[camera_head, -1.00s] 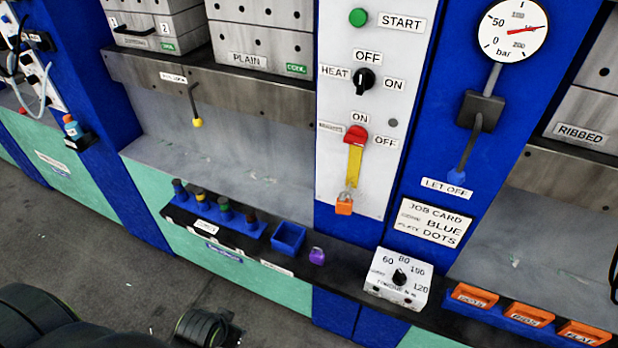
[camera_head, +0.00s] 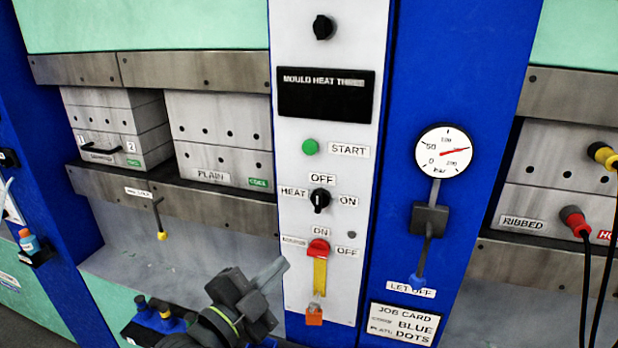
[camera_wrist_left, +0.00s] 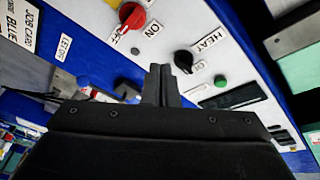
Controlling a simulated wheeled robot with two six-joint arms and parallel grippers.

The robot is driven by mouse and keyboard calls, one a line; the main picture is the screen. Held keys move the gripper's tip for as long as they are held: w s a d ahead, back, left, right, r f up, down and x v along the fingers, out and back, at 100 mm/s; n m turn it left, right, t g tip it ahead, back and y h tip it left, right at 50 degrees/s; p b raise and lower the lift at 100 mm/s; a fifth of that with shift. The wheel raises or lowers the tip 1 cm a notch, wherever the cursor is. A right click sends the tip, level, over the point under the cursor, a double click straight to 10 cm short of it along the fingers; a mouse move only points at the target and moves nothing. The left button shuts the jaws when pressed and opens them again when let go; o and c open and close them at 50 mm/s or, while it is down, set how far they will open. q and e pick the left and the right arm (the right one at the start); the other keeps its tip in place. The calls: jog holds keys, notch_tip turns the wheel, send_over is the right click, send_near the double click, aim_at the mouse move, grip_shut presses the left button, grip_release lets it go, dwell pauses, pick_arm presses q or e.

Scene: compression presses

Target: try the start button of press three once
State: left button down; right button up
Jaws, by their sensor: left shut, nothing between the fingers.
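The green START button (camera_head: 310,147) is on the white panel (camera_head: 292,205), left of its START label. The display (camera_head: 325,93) above it reads MOULD HEAT THREE. My left gripper (camera_head: 278,270) is shut and empty, low in front of the panel's left edge and well below the button. In the left wrist view its closed fingers (camera_wrist_left: 162,84) stand in front of the tilted panel, with the green button (camera_wrist_left: 221,81) to their right, apart from them. My right gripper is not in view.
Below the button are the black HEAT knob (camera_head: 320,199) and a red switch (camera_head: 318,247) with a yellow strip and orange padlock (camera_head: 314,315). A pressure gauge (camera_head: 444,153) and blue-tipped LET OFF lever (camera_head: 418,282) are to the right. Cables with red and yellow plugs hang far right.

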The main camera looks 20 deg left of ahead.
pick_arm(q)
notch_tip(320, 180, up, 16)
jog(key=s+d+m+t+h, duration=0.1)
jog(key=m+t+h, duration=0.3)
jog(key=m+t, duration=0.1)
jog(key=shift+d+r+m+t, duration=0.3)
jog(key=shift+m+t, duration=0.1)
jog(key=shift+m, duration=0.1)
send_near(310, 147)
notch_tip(310, 147, up, 5)
jog(key=w+d, duration=0.2)
jog(key=w, duration=0.1)
jog(key=shift+s+d, duration=0.1)
jog(key=shift+b, duration=0.3)
dwell(0.9)
